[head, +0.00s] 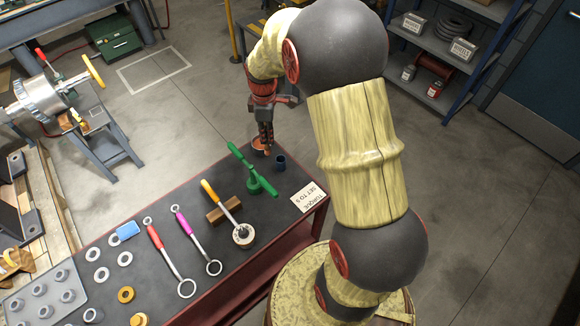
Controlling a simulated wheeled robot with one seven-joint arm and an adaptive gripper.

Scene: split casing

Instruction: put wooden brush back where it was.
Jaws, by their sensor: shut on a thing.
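My gripper (266,138) is at the far end of the dark workbench (140,222), pointing down with its fingers close together. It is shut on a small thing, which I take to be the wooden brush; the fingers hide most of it. A copper-brown round shape (260,146) shows right under the fingertips, at the bench's far edge. I cannot tell whether this is part of the brush or a small dish below it, nor whether it touches the bench.
A yellow-handled wrench (216,195) leans on a wooden block (217,217). Red-handled (157,240) and magenta-handled wrenches (184,224), washers and a sign (308,197) lie on the bench.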

